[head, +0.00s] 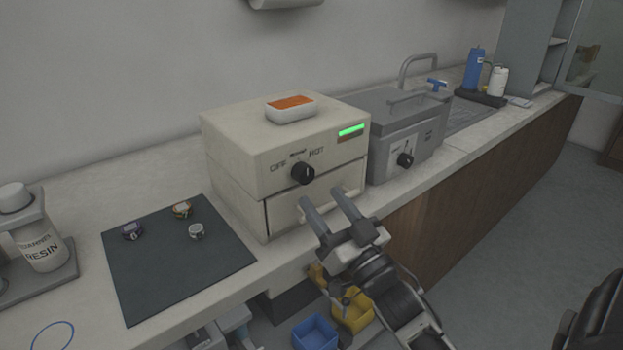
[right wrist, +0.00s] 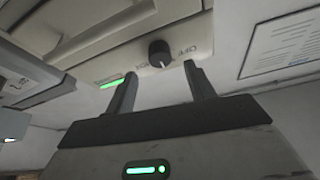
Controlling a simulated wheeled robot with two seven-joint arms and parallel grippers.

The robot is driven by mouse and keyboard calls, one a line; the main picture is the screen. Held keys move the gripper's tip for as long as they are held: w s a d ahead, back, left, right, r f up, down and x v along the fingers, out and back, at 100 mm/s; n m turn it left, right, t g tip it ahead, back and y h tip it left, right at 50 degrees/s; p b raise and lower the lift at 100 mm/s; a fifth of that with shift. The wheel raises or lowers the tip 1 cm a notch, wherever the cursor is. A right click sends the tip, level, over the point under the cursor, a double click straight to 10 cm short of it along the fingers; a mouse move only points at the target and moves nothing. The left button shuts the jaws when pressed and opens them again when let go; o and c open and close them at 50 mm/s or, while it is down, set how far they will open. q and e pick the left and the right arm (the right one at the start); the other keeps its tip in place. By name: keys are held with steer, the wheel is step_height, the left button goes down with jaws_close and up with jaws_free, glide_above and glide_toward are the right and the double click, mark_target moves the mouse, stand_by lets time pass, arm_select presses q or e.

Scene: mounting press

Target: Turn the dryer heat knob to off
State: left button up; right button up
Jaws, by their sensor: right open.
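The dryer (head: 235,155) is a cream box on the counter, with a black heat knob (head: 302,173) on its front between the printed words OFF and HOT. A green light (head: 351,130) glows at its upper right. My right gripper (head: 328,198) is open and empty, in front of the dryer, below and a little right of the knob. In the right wrist view the knob (right wrist: 159,52) shows beyond the open fingers (right wrist: 158,80), apart from them. The knob's pale mark is visible, but its exact setting is hard to tell. My left gripper is not in view.
A white dish with orange contents (head: 291,107) sits on the dryer. A grey press-like unit with its own black knob (head: 405,160) stands right of it. A dark mat (head: 165,270) with several small round pieces lies left, near a resin bottle (head: 40,248). Bins (head: 315,335) sit below the counter.

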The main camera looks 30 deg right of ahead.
mark_target(307, 179)
steer(key=x, duration=0.5)
steer(key=c, duration=1)
